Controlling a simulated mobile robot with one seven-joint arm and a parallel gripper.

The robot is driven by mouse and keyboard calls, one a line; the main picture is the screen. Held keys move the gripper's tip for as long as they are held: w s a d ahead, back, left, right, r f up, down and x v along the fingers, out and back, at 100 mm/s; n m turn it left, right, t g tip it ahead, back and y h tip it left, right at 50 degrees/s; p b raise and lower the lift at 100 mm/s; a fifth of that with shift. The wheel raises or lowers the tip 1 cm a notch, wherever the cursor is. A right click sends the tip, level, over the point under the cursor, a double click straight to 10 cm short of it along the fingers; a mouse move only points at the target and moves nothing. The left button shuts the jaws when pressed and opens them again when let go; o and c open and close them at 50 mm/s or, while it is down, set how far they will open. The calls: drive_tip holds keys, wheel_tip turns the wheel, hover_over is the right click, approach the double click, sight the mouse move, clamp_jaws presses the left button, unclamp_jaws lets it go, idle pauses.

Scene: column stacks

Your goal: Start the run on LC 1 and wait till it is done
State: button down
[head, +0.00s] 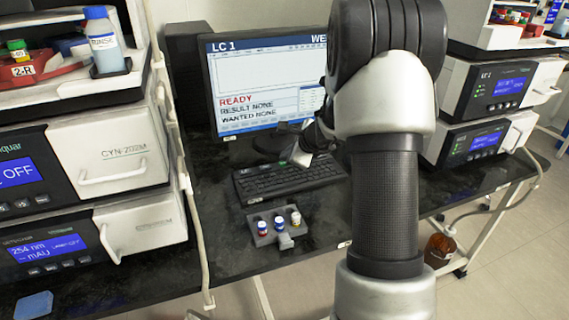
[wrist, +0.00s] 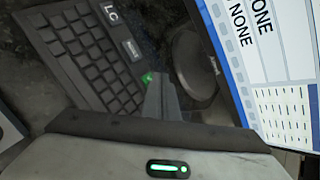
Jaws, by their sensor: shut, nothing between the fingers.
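The LC 1 monitor (head: 262,75) stands at the back of the bench. Its screen reads LC 1, READY, RESULT NONE and WANTED NONE. It also shows in the wrist view (wrist: 268,60), cut off by the edge. The black keyboard (head: 275,182) lies in front of it, with LC and another label on its edge in the wrist view (wrist: 85,55). My gripper (head: 301,156) is shut and empty over the keyboard's right end. In the wrist view its fingertips (wrist: 160,80) are beside a green key (wrist: 147,78); contact is not clear.
A small grey rack (head: 262,238) with several capped vials stands in front of the keyboard. Instrument stacks flank the bench on the left (head: 110,160) and right (head: 500,90). A brown bottle (head: 440,249) stands low at the right. My arm hides the bench right of the keyboard.

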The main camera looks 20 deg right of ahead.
drive_tip(key=shift+f, duration=0.4)
drive_tip(key=shift+r, duration=0.15)
idle(0.4)
drive_tip(key=shift+r+p, duration=0.45)
drive_tip(key=shift+r, duration=0.3)
drive_tip(key=shift+r+p, duration=2)
drive_tip(key=shift+r, duration=0.45)
idle(3.8)
